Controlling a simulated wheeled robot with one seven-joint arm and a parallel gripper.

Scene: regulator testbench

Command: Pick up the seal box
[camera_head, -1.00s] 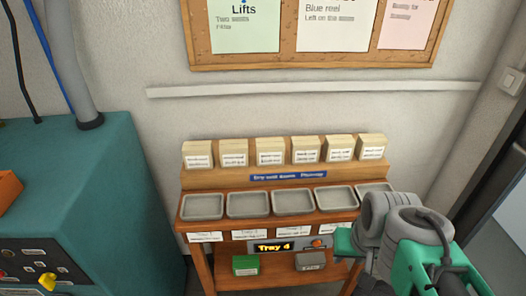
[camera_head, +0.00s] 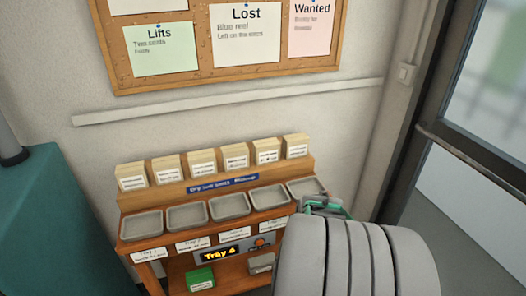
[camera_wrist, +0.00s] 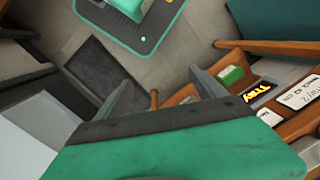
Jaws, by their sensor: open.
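On the lower shelf of the wooden stand are a green box (camera_head: 200,279) with a white label and a grey box (camera_head: 262,263) to its right. Their labels are too small to read, so I cannot tell which is the seal box. The green box also shows in the wrist view (camera_wrist: 231,75), right of my gripper (camera_wrist: 160,92). My gripper's two dark fingers are spread with nothing between them, apart from the boxes. In the head view my grey arm hides most of the gripper and the stand's right end.
The stand's upper shelf (camera_head: 225,222) carries several grey trays, with a row of cream card boxes behind. A teal cabinet (camera_head: 50,225) stands left; a glass door (camera_head: 470,130) is at right. Grey floor (camera_wrist: 185,60) shows in the wrist view.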

